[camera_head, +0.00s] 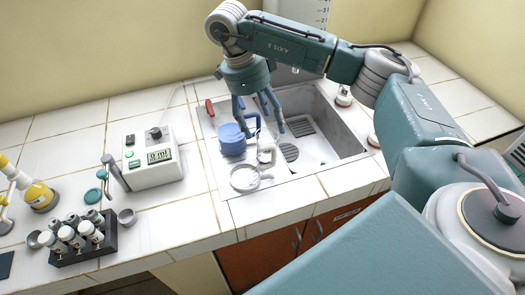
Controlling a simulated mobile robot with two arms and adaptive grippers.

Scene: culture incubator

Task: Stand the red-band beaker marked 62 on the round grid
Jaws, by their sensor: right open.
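My right gripper (261,126) hangs from above over the left part of the sink. Its fingers are apart, beside a blue container (232,141) with a handle. A small whitish object (266,155) sits below the fingers; I cannot tell whether they touch it. A round drain grid (290,152) lies in the sink floor to its right. A clear round vessel or ring (245,178) is at the sink's front left. I cannot make out a red band or the number 62 on any of these. My left gripper is not in view.
The sink (330,152) is set in a white tiled counter (195,222). A digital device (152,162) stands left of it, and a dark rack (84,245) of vials further left. A white item with red (343,97) stands behind the sink's right rim. My right arm spans the right side.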

